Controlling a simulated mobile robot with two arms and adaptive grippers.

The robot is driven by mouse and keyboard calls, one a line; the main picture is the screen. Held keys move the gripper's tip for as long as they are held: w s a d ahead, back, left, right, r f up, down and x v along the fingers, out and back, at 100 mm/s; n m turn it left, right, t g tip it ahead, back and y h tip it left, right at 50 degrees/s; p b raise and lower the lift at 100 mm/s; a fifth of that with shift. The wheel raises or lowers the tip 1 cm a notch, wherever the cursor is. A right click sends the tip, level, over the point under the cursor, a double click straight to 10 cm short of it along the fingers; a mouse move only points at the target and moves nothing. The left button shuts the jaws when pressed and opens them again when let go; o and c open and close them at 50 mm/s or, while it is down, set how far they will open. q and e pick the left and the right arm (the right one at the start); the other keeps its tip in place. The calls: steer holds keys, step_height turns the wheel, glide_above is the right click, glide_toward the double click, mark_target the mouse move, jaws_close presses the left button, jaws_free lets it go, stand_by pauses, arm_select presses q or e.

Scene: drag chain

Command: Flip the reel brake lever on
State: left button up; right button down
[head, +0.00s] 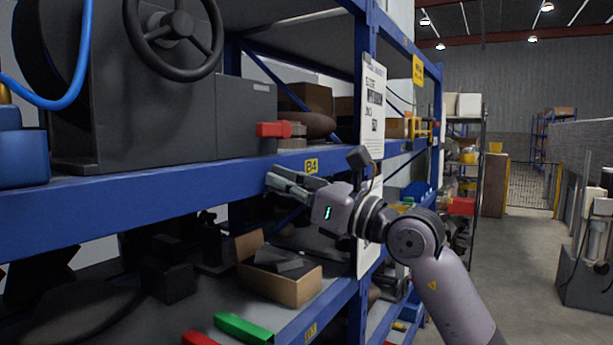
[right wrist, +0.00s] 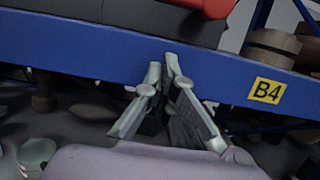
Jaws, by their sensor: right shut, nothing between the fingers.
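A red block-shaped part (head: 273,129) sticks out from the right side of a dark machine housing (head: 245,115) on the upper shelf. It may be the reel brake lever, but I cannot be sure. In the right wrist view a red part (right wrist: 212,7) shows at the top edge, cut off by the frame. My right gripper (head: 273,180) is shut and empty, in front of the blue shelf beam and below the red part, apart from it. Its fingertips (right wrist: 167,62) come together in front of the beam in the right wrist view. My left gripper is not in view.
The blue shelf beam (head: 130,205) with a yellow B4 label (head: 311,166) runs across in front. A black handwheel (head: 175,32) and a blue hose (head: 75,85) are at upper left. An open cardboard box (head: 300,289) sits below. The aisle at right is clear.

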mark_target(268, 130)
steer(key=r, duration=0.2)
steer(key=r+p, duration=0.1)
steer(key=shift+s+d+r, duration=0.1)
steer(key=shift+s+r, duration=0.1)
steer(key=shift+r, duration=0.2)
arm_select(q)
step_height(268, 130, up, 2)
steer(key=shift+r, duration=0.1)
arm_select(e)
steer(key=shift+d, duration=0.1)
steer(key=shift+d, duration=0.1)
